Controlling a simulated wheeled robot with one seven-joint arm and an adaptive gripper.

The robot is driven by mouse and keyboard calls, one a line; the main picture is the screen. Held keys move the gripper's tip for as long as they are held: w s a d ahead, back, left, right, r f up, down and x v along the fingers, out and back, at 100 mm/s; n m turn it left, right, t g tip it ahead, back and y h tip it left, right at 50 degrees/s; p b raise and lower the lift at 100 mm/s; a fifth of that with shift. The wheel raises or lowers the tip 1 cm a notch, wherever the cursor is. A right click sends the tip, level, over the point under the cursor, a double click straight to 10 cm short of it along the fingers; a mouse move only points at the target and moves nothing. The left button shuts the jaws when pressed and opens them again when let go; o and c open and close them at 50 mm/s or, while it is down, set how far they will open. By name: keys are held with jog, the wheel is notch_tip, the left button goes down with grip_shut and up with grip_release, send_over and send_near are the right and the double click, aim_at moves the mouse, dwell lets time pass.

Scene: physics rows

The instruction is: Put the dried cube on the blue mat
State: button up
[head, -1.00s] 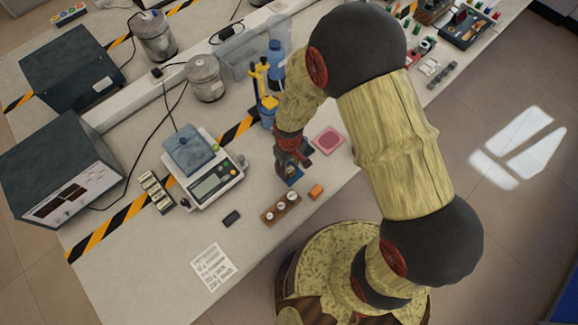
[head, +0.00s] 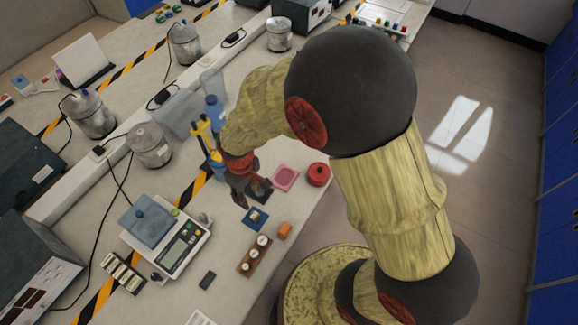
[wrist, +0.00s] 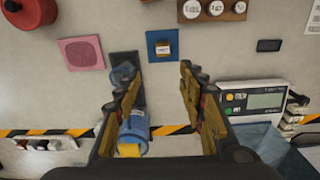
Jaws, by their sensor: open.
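The blue mat (head: 247,212) lies on the bench, and it also shows in the wrist view (wrist: 151,37). A small cube (wrist: 163,48), brownish with a pale face, sits on the mat near its middle and inside its edges. The cube also shows small in the head view (head: 256,219). My gripper (wrist: 160,76) is open and empty, with its fingers apart and clear of both cube and mat. In the head view my gripper (head: 250,192) is above the bench, behind the blue mat; its fingertips are hard to make out there.
A pink mat (head: 285,177) and a red pot (head: 318,174) are to the right. A black mat (wrist: 126,58) lies beside the blue one. A blue bottle (head: 213,110) stands behind.

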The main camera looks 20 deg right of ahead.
jog(key=s+d+r+m+t, duration=0.1)
jog(key=d+r+m, duration=0.15)
jog(key=r, duration=0.75)
jog(key=s+d+r+m+t, duration=0.15)
jog(key=d+r, duration=0.25)
jog(key=r, duration=0.5)
jog(key=s+d+r+m+t, duration=0.2)
jog(key=s+d+r, duration=0.3)
jog(key=s+r, duration=0.5)
jog(key=shift+s+d+r+t, duration=0.2)
jog(key=shift+s+t, duration=0.1)
jog(key=shift+t, duration=0.15)
notch_tip(320, 180, down, 7)
jog(key=b, duration=0.6)
jog(key=shift+r+b, duration=0.15)
jog(key=shift+b, duration=0.25)
